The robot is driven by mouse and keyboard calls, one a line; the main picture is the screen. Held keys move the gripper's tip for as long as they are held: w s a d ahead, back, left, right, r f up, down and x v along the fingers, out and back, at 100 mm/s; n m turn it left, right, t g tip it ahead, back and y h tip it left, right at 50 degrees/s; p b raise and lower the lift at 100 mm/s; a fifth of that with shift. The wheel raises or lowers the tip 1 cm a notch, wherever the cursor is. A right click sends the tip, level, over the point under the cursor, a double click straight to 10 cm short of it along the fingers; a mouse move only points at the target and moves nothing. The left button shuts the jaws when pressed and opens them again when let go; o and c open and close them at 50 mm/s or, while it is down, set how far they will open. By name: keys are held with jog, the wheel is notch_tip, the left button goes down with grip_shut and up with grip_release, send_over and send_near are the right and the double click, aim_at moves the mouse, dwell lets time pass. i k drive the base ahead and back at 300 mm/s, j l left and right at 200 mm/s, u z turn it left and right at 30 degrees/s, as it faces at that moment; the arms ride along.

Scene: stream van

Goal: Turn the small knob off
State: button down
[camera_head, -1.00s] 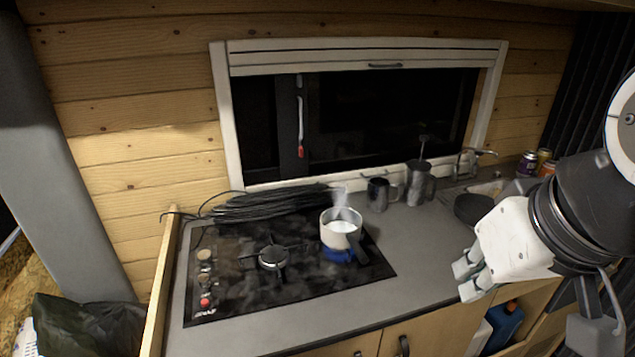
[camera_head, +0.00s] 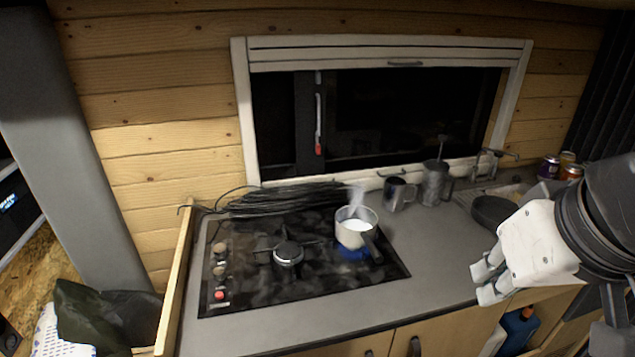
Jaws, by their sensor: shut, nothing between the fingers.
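The black glass hob (camera_head: 255,288) is set in the grey counter. Its controls sit in a column along its left edge: a small red-topped knob (camera_head: 219,295) at the front, with pale knobs (camera_head: 219,272) behind it. A small pot (camera_head: 352,232) of white liquid steams on the right burner, with a blue glow under it. The left burner (camera_head: 288,253) is bare. My gripper (camera_head: 483,282) is shut and empty above the counter's front edge, well to the right of the hob and far from the knobs.
Black cable (camera_head: 290,199) lies coiled behind the hob. Metal mugs (camera_head: 397,193), a dark pan (camera_head: 492,211) and cans (camera_head: 549,167) stand to the right. A wooden rail (camera_head: 174,290) borders the hob's left side. The counter between hob and gripper is clear.

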aim_at(220, 273)
jog(key=j+u, duration=0.1)
jog(key=u, duration=0.4)
jog(key=i+j+u, duration=0.1)
jog(key=u, duration=0.35)
jog(key=i+l+u, duration=0.1)
jog(key=i+l, duration=0.15)
